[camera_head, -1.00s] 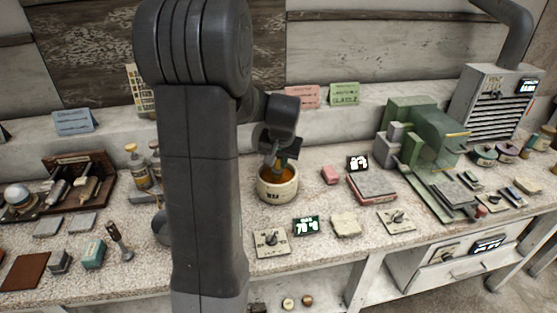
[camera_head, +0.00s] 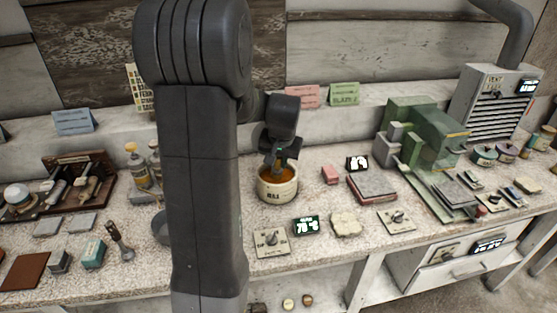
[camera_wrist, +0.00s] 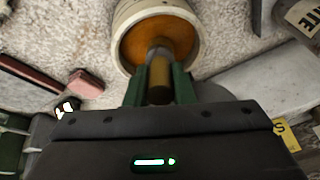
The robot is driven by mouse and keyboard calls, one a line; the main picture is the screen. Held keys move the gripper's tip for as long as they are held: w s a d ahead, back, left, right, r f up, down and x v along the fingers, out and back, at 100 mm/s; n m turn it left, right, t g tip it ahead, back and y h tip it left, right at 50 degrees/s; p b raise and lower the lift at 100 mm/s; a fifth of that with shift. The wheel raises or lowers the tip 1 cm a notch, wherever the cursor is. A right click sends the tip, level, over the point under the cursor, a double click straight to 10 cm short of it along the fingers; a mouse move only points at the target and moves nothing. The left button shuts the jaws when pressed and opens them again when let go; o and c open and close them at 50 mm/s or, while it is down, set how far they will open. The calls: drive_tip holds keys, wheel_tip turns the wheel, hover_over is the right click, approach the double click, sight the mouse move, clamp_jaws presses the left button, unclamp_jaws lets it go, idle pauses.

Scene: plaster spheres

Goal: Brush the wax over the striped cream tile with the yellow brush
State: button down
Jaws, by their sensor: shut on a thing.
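A cream wax pot (camera_head: 278,192) with amber wax (camera_wrist: 140,42) stands on the bench in the middle of the head view. It also shows at the top of the wrist view (camera_wrist: 121,50). My gripper (camera_wrist: 160,82) has its green fingers shut on a yellow-brown brush (camera_wrist: 159,93). The brush points into the pot's mouth; its bristles are hidden, so I cannot tell how deep they sit. In the head view my gripper (camera_head: 281,155) is right above the pot. A striped cream tile cannot be made out for certain; a small cream piece (camera_head: 346,223) lies right of the pot.
A dial plate (camera_head: 271,243) and a green display (camera_head: 306,226) lie in front of the pot. A pink block (camera_head: 330,174) and a red-edged book-like stack (camera_head: 372,188) lie to its right. A green machine (camera_head: 425,145) stands farther right. My arm hides part of the left bench.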

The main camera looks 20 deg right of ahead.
drive_tip(key=shift+r+p, duration=2.4)
drive_tip(key=shift+r, duration=1.1)
drive_tip(key=shift+f, duration=0.1)
